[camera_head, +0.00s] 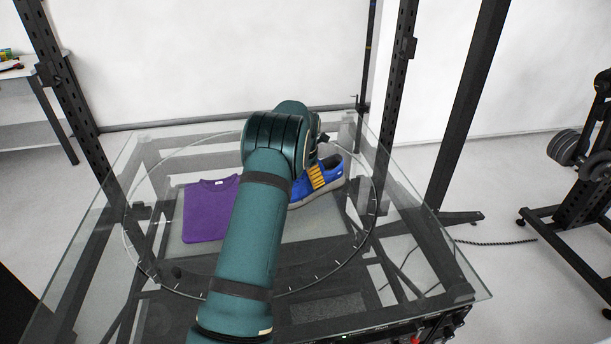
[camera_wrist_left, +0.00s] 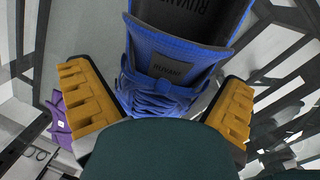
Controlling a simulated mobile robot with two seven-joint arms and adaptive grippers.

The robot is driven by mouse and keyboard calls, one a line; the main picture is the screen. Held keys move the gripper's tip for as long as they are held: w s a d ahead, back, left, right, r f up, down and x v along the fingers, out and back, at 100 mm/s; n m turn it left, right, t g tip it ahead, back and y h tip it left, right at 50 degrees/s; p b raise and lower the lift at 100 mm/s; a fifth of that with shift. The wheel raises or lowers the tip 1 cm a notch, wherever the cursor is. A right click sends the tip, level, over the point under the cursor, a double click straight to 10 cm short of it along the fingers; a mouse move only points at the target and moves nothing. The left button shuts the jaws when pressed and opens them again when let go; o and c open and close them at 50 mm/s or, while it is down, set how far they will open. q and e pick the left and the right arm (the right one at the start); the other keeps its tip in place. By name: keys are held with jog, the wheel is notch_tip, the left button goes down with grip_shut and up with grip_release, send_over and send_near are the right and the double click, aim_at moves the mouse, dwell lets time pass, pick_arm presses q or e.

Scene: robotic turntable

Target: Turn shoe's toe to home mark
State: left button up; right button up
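A blue shoe (camera_head: 331,167) with a grey sole sits on the right part of the round glass turntable (camera_head: 291,294). Its opening is at the upper right; its toe points to the lower left, partly behind my left arm. My left gripper (camera_head: 313,176) is at the shoe, with a yellow finger pad beside its near side. In the left wrist view, the two yellow pads of my left gripper (camera_wrist_left: 160,108) are spread on either side of the laced blue shoe (camera_wrist_left: 163,85). Firm contact cannot be made out. Tick marks ring the turntable; I cannot pick out the home mark. My right gripper is out of view.
A folded purple shirt (camera_head: 209,211) lies on the left part of the turntable; it also shows in the left wrist view (camera_wrist_left: 58,122). Dark frame posts (camera_head: 397,75) stand around the glass table (camera_head: 447,283). A dumbbell rack (camera_head: 580,190) stands at the far right.

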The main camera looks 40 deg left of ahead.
pick_arm(q)
notch_tip(320, 180, up, 12)
jog(key=s+d, duration=0.1)
jog(key=shift+s, duration=0.2)
jog(key=shift+d+f, duration=0.1)
dwell(0.3)
